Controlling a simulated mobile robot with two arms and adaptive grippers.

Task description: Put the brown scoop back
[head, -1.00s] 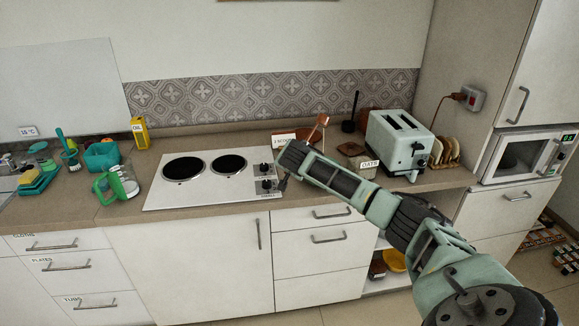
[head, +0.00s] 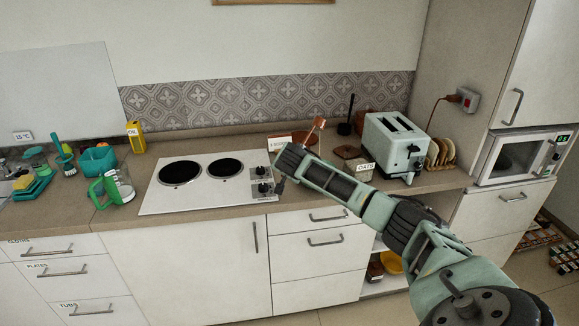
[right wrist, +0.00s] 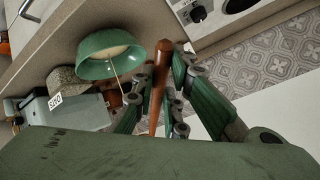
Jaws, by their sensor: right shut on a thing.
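My right gripper (head: 284,162) is over the counter's right part, near the right edge of the hob. In the right wrist view the gripper (right wrist: 164,72) is shut on the brown scoop (right wrist: 157,84), with the brown handle between its green fingers. In the head view part of the scoop (head: 319,123) rises behind the gripper, tilted. My left gripper is out of view.
A green bowl (right wrist: 110,58) is close to the fingers in the right wrist view. The toaster (head: 392,145), a toast rack (head: 440,153) and the microwave (head: 522,155) are to the right. The hob (head: 160,203) is left.

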